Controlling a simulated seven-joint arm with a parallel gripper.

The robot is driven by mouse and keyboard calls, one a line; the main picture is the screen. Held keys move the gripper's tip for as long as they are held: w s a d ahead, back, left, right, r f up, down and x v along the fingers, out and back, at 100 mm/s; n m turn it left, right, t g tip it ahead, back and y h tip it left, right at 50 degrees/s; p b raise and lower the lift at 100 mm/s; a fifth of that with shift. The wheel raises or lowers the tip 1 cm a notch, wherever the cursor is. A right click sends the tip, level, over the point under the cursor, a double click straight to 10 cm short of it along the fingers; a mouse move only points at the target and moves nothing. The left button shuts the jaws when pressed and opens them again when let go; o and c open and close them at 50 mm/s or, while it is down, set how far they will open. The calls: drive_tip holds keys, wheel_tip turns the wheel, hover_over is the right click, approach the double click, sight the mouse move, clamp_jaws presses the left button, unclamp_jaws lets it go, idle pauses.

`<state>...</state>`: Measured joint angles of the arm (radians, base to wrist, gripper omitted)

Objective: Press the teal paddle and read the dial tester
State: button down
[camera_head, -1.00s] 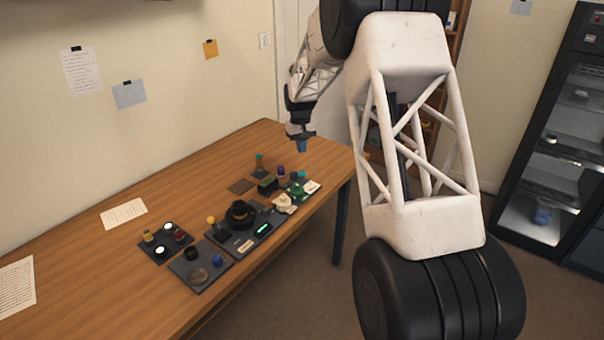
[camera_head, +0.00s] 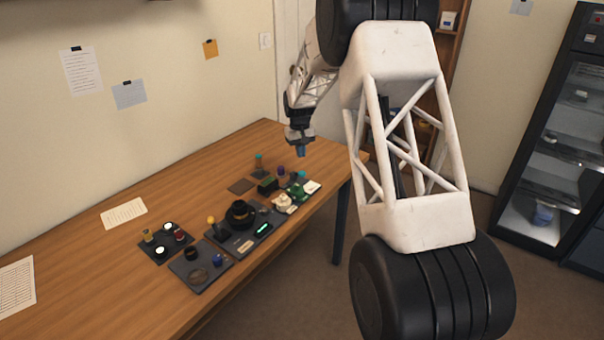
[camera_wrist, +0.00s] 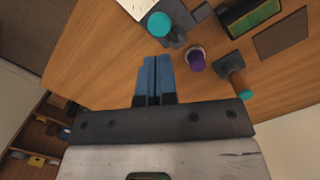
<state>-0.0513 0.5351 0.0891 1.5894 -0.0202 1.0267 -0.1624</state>
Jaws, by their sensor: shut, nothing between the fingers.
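My gripper (camera_head: 301,152) hangs above the far right end of the bench, its blue fingers pressed together and empty; they also show in the wrist view (camera_wrist: 154,62). A round teal pad (camera_wrist: 160,25), which looks like the paddle, lies just beyond the fingertips in the wrist view, on a grey fitting. It shows small in the head view (camera_head: 301,174), below my gripper. A dark box with a green face (camera_wrist: 250,17), perhaps the dial tester, sits to its right; it also shows in the head view (camera_head: 267,185). No reading is legible.
A purple-topped piece (camera_wrist: 196,60) and a teal-tipped upright post (camera_wrist: 238,84) stand close to the fingers. A flat brown pad (camera_wrist: 281,36) lies farther right. Several dark trays and lens parts, including a black ring (camera_head: 240,212), fill the bench front. The bench's back is mostly clear.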

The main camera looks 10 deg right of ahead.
sight(301, 171)
drive_tip(key=shift+s+f, duration=0.15)
drive_tip(key=shift+f, duration=1.25)
drive_tip(key=shift+s+f, duration=0.15)
drive_tip(key=shift+f, duration=1.25)
drive_tip(key=shift+f, duration=0.1)
drive_tip(key=shift+f, duration=1.05)
drive_tip(key=shift+w+a+r, duration=0.15)
drive_tip(key=shift+w+r, duration=0.15)
drive_tip(key=shift+w, duration=0.45)
drive_tip(key=shift+w+a+r, duration=0.1)
drive_tip(key=shift+w+r, duration=0.15)
drive_tip(key=shift+w, duration=0.5)
drive_tip(key=shift+r, duration=0.1)
wheel_tip(301, 171, up, 8)
drive_tip(key=shift+w+f, duration=0.2)
drive_tip(key=shift+w, duration=0.15)
drive_tip(key=shift+a, duration=0.1)
